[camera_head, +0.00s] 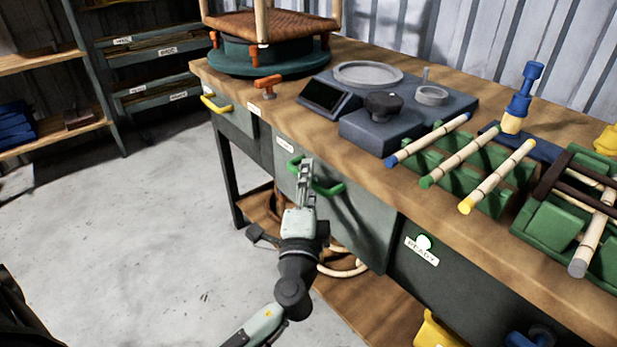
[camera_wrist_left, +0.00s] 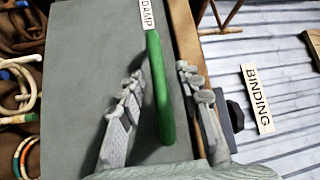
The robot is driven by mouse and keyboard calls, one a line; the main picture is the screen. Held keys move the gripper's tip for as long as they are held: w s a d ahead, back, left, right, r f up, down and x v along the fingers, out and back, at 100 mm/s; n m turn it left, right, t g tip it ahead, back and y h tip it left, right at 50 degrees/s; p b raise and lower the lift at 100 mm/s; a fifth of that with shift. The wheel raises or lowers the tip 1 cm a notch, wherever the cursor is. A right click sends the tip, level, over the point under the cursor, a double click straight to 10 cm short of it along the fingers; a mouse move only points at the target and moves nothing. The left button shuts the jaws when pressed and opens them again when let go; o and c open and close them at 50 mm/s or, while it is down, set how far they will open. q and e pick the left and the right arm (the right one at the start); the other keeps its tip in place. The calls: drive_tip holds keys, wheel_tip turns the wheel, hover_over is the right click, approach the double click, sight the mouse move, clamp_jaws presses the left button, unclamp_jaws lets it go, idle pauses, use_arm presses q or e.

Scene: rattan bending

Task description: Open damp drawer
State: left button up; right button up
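The damp drawer (camera_head: 352,218) is a grey front under the wooden bench top, and it looks shut. Its green bar handle (camera_head: 329,189) shows in the head view, partly hidden by my gripper. In the left wrist view the handle (camera_wrist_left: 160,90) runs upright between my fingers, below the DAMP label (camera_wrist_left: 147,14). My left gripper (camera_head: 307,166) is at the handle, open, with one finger on each side of it. In the left wrist view the open fingers (camera_wrist_left: 160,78) show gaps to the handle. My right gripper is not in view.
A drawer with a yellow handle (camera_head: 216,105) is to the left, and a READY panel (camera_head: 422,250) to the right. Above, the bench top (camera_head: 350,153) carries a grey device (camera_head: 392,130) and green racks (camera_head: 483,192) with rattan poles. Rattan coils (camera_head: 343,268) lie below.

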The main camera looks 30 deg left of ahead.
use_arm(q)
clamp_jaws()
idle(0.5)
